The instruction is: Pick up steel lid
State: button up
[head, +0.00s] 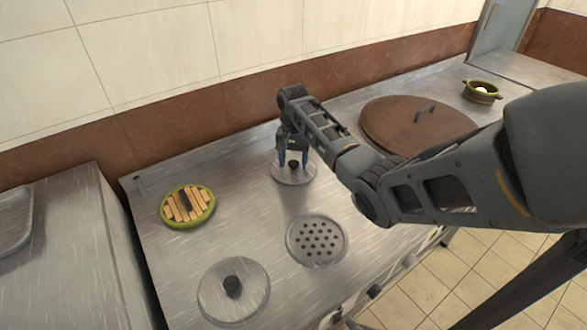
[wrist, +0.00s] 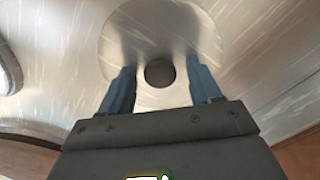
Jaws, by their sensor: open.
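A small round steel lid (head: 294,174) with a dark knob lies on the steel counter below my gripper (head: 293,161). In the wrist view, the lid (wrist: 150,28) sits ahead of the gripper (wrist: 162,80), and its round black knob (wrist: 160,72) shows between the two blue fingers. The fingers are apart, one on each side of the knob, with gaps on both sides. I cannot tell exactly how low the fingertips reach. A larger steel lid (head: 252,289) with a black knob lies at the front left of the counter.
A perforated steel disc (head: 317,240) lies in front of my gripper. A green-rimmed round dish with wooden slats (head: 187,207) is at left. A large brown lid (head: 400,122) and a small green-handled pot (head: 482,91) stand to the right. The tiled wall (head: 160,56) is behind.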

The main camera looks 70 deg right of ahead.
jog(key=shift+c, duration=0.3)
jog(key=c, duration=1.1)
jog(key=shift+o, duration=0.2)
